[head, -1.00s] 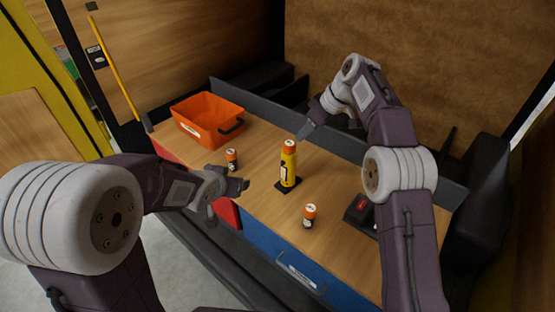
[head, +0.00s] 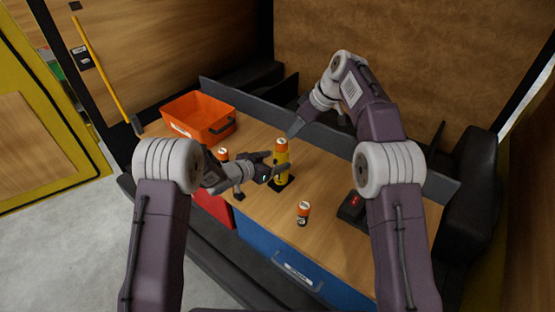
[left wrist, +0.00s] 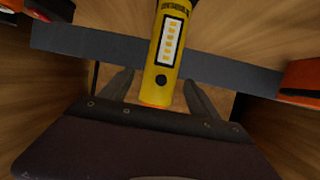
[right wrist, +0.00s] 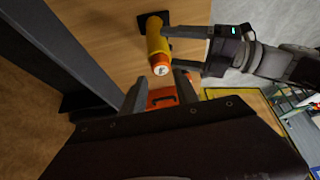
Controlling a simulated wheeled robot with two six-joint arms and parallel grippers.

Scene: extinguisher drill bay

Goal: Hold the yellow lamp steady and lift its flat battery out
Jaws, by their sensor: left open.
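The yellow lamp (head: 282,162) stands upright on a small dark base on the bench. An orange-topped battery (head: 281,143) sits in its upper end; it also shows in the right wrist view (right wrist: 161,69). My left gripper (head: 279,166) is open at the lamp's side, its fingers on either side of the body's line; I cannot tell if they touch. In the left wrist view the lamp (left wrist: 169,50) lies between the fingers. My right gripper (head: 295,128) is open and empty, above and behind the lamp; its fingers (right wrist: 158,84) point towards the battery's top.
An orange-black battery (head: 303,213) stands at the front, another (head: 222,155) is partly hidden behind my left arm. A black box with a red display (head: 352,204) stands at the right. An orange bin (head: 200,117) is at the far left. A grey rail (head: 330,144) runs along the back.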

